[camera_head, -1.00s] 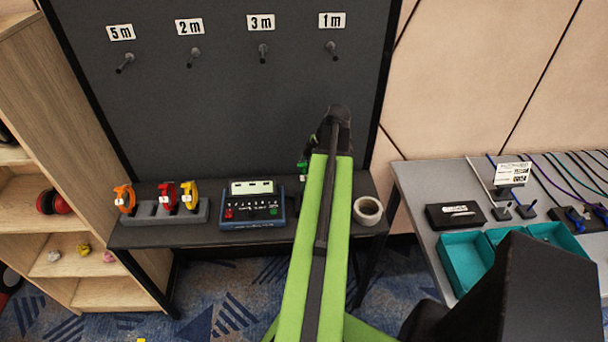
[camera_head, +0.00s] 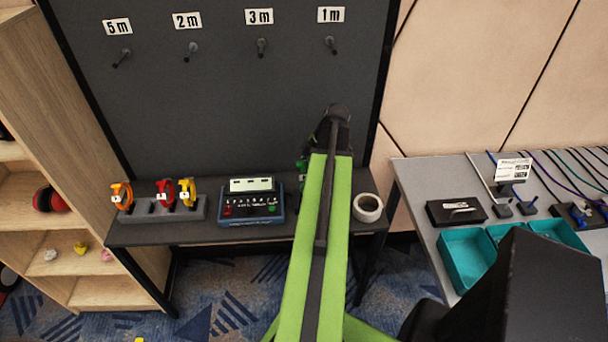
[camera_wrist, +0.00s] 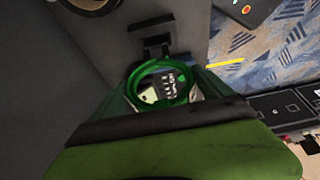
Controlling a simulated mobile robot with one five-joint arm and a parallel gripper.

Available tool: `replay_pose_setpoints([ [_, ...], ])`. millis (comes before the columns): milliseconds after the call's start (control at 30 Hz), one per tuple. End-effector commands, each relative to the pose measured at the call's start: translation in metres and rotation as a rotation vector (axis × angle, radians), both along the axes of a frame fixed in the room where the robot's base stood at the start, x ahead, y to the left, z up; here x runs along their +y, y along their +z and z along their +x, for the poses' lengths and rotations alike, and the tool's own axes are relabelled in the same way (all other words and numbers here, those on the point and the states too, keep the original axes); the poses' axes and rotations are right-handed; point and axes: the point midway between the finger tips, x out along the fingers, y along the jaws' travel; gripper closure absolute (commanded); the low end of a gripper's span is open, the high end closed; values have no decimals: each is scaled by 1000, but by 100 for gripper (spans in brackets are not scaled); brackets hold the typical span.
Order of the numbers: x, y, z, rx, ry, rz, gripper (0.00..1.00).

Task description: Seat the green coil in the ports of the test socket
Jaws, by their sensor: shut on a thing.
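The green coil (camera_wrist: 178,101) shows as a ring with a pale tag in the wrist view, held in my gripper (camera_wrist: 164,82). A sliver of the coil (camera_head: 302,170) shows left of my green arm in the head view, where the arm hides most of the gripper. The test socket (camera_head: 278,219) is a blue-edged box with a pale top panel and red and green buttons, on the dark shelf left of the coil. The coil appears apart from it. The coil's plug ends cannot be made out.
A grey rack (camera_head: 153,216) with orange, red and yellow coils stands left of the socket. A tape roll (camera_head: 367,207) lies right of my arm. Labelled pegs (camera_head: 262,46) line the dark wall above. A grey table (camera_head: 428,230) with teal bins (camera_head: 466,257) stands at right.

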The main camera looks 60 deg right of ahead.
Motion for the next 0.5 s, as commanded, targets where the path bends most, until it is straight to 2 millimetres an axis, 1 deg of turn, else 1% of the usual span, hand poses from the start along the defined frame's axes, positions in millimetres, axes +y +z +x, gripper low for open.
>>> replay_pose_setpoints([
  [500,0,-4,1,0,1,0,58],
])
